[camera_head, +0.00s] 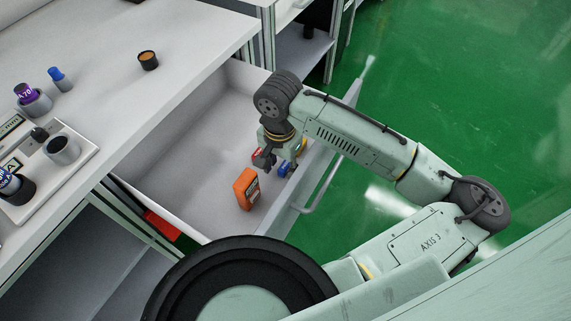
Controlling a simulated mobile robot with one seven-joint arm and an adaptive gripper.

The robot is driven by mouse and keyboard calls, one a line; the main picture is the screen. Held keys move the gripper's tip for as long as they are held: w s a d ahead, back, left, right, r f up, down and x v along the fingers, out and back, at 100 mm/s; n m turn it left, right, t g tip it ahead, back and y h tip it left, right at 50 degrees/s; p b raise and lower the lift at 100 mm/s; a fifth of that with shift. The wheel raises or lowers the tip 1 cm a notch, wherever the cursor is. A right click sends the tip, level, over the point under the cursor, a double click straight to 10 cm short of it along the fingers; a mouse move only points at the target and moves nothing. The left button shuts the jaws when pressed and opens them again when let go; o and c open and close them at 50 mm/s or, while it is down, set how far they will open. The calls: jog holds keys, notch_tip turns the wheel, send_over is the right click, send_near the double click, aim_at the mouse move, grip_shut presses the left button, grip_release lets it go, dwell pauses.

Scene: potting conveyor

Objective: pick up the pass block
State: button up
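No block here can be read as the pass block. An orange block (246,188) with a dark face and a pale label stands in the open drawer (190,165). My gripper (272,163) is low inside the drawer, pointing down, just beyond the orange block and apart from it. A small blue thing (285,168) shows right by my fingers, and a bit of red (256,155) shows at their left. My gripper partly hides both. I cannot tell whether the fingers are open or hold anything.
The drawer's front wall and handle (330,185) are on the right. The worktop (110,110) above the drawer bears a small dark cup (148,60), a blue-capped item (58,76) and a white tray (75,165) with parts. The drawer's left part is clear.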

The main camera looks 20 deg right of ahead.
jog(key=shift+f, duration=0.65)
jog(key=shift+c, duration=0.5)
grip_shut()
